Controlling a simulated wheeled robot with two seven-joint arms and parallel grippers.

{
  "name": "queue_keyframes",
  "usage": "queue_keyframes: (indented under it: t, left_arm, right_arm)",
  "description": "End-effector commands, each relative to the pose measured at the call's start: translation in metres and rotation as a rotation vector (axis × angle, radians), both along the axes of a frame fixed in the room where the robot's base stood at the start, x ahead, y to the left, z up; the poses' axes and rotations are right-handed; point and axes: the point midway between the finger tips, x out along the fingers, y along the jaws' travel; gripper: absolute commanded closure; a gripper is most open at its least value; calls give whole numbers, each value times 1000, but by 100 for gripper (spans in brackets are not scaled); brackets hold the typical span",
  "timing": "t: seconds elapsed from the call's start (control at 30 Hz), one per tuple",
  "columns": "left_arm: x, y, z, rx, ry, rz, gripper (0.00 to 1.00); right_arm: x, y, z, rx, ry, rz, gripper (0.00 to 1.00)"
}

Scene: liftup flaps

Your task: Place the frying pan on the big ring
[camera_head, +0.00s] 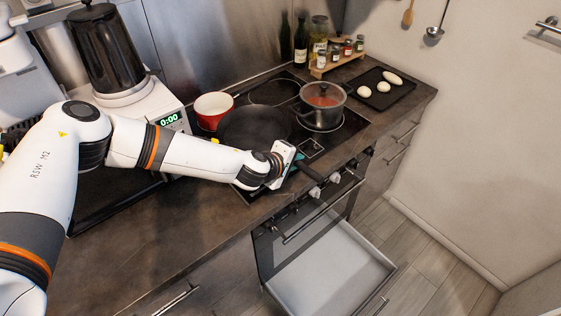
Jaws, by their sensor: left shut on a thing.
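The black frying pan (253,125) is over the left part of the black cooktop. My left gripper (292,172) is shut on its handle, at the front edge of the cooktop. The arm and gripper hide part of the handle and the pan's near side. I cannot tell whether the pan touches the glass. A bare ring (276,92) shows on the cooktop behind the pan. A pot with a glass lid and red contents (322,108) stands to the right of the pan. Any ring under the pan is hidden. My right gripper is not in view.
A red and white pot (213,110) stands close to the pan's left. A blender (105,50), bottles (301,42) and a spice rack (338,57) stand at the back. A black tray (380,90) lies right of the cooktop. Below, a drawer (335,275) stands open.

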Motion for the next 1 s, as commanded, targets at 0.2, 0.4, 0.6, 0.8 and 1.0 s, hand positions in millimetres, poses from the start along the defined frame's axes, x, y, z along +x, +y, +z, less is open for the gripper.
queue_keyframes:
  t: [0.2,0.4,0.6,0.8,1.0]
  left_arm:
    - [2,0,-26,2,-7,-1,100]
    - [1,0,-50,2,-5,0,100]
    - [2,0,-69,2,-7,0,100]
    - [2,0,-69,3,-9,-2,100]
    - [1,0,-71,1,-3,0,60]
  right_arm:
    - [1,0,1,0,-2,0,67]
    - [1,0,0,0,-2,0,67]
    - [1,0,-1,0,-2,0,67]
    - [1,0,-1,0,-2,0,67]
    - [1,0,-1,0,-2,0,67]
